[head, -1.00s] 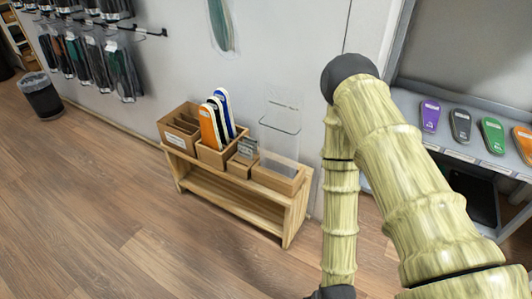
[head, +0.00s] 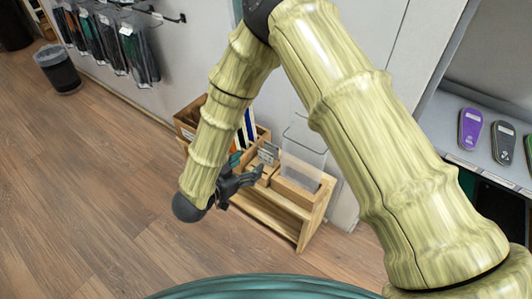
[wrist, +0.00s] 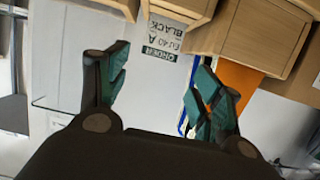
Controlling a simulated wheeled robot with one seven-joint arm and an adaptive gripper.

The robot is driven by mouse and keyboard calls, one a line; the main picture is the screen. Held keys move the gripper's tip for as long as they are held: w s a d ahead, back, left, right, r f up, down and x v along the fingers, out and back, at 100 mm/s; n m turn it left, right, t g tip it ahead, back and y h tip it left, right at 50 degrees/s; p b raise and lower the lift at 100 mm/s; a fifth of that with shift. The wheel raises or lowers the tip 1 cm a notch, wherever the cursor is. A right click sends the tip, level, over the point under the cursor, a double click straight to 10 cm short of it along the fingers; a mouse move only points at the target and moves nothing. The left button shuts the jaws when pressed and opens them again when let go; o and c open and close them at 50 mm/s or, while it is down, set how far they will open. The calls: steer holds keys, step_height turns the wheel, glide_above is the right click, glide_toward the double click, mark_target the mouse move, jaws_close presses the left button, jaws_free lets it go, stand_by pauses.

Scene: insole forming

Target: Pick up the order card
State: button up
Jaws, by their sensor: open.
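The order card (wrist: 163,38) is white with dark print reading ORDER, EU 40 A, BLACK. In the wrist view it appears upside down at the top, ahead of and between the fingers. It stands in a small wooden holder (wrist: 180,8). The card also shows in the head view (head: 268,153), on the wooden bench. My gripper (head: 248,168) is open and empty in front of the bench, apart from the card. In the wrist view its two teal-padded fingers (wrist: 158,80) are spread wide.
The wooden bench (head: 268,218) stands against the wall. Beside the card are a box with orange, blue and white insoles, partly hidden by my arm, and a clear upright panel (head: 304,140) in a wooden tray. A shelf with insoles (head: 470,128) is at right.

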mark_target(265, 152)
steer(key=shift+r+b+x, duration=0.2)
steer(key=shift+b+x, duration=1.85)
steer(key=shift+x, duration=3.15)
steer(key=c, duration=0.4)
steer(key=shift+c, duration=0.2)
